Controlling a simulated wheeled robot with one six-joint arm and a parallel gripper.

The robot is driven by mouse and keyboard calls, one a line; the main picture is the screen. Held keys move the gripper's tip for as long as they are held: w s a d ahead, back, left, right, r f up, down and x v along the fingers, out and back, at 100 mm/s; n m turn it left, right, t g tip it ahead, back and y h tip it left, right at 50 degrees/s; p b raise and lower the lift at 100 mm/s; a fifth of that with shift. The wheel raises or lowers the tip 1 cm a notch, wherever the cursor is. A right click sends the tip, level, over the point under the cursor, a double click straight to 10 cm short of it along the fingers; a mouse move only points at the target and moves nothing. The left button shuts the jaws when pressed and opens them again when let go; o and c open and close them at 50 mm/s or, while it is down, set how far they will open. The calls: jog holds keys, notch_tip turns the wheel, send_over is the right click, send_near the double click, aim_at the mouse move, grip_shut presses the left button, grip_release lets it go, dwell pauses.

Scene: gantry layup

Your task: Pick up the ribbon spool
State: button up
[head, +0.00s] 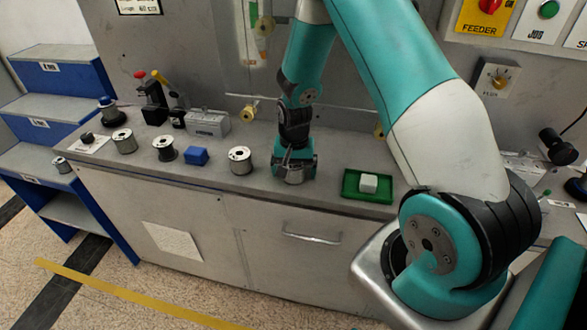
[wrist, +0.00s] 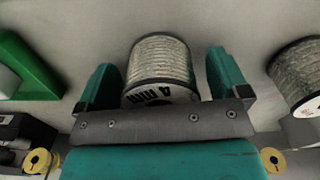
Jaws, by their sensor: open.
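A spool (wrist: 161,60) with silvery-grey winding and a white end face, partly lettered in black, stands between my gripper's fingers in the wrist view. My gripper (wrist: 163,82) is open, with one teal finger on each side of the spool. A narrow gap shows at each side. In the head view my gripper (head: 295,160) points down at the grey counter and hides most of this spool. Another spool (head: 240,160) stands just left of it, also showing in the wrist view (wrist: 298,75). I cannot tell by looks which spool is the ribbon one.
The grey counter (head: 222,178) holds a blue block (head: 197,156), more spools (head: 165,149) (head: 124,140) and a grey box (head: 207,123). A green tray (head: 350,188) with a pale block (head: 369,182) lies to the right. Blue steps (head: 82,75) stand at left.

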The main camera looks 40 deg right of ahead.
jog(key=c, duration=1.3)
jog(key=shift+o, duration=0.2)
jog(key=shift+r, duration=0.1)
